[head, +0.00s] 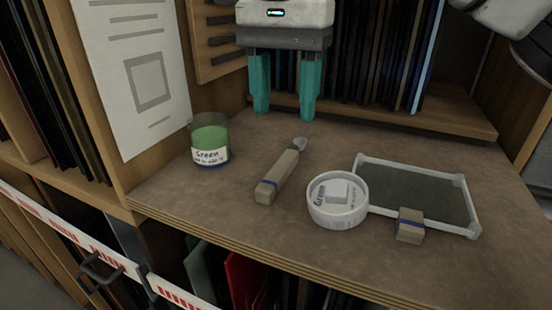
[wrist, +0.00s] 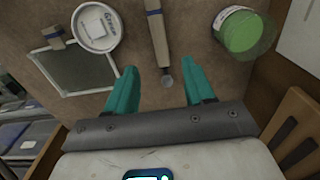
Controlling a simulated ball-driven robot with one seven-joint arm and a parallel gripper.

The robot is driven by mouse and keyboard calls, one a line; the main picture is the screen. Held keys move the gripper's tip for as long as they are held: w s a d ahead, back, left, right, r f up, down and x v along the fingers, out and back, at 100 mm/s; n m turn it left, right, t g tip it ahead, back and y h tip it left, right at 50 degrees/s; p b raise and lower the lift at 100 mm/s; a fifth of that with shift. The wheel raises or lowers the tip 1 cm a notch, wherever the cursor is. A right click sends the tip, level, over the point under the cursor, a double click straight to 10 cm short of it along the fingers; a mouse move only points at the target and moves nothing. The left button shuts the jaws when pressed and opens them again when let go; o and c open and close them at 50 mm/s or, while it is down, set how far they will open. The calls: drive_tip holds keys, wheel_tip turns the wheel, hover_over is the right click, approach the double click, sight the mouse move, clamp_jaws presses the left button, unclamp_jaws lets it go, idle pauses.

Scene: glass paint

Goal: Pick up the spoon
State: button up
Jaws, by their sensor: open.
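The spoon (head: 277,177) lies on the brown work surface, with a thick tan handle, a blue band near its end and a small grey bowl pointing toward the back. My gripper (head: 285,115) points down above the back of the surface, its two teal fingers spread wide with nothing between them. In the wrist view the spoon (wrist: 157,40) runs down from the top edge, and its bowl tip lies in line with the gap between my fingers (wrist: 160,76). My gripper appears to be above the spoon's bowl end, not touching it.
A glass jar of green paint (head: 210,140) stands left of the spoon. A round white lid (head: 338,200) labelled Green lies to the right. Beside it is a white-framed glass panel (head: 425,185) with a small tan block (head: 410,226) at its front edge. Shelves with dark sheets stand behind.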

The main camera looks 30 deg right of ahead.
sight(282, 163)
drive_tip(key=shift+a+f+p, duration=0.1)
drive_tip(key=shift+f+p, duration=0.45)
drive_tip(key=shift+f, duration=3.8)
clamp_jaws()
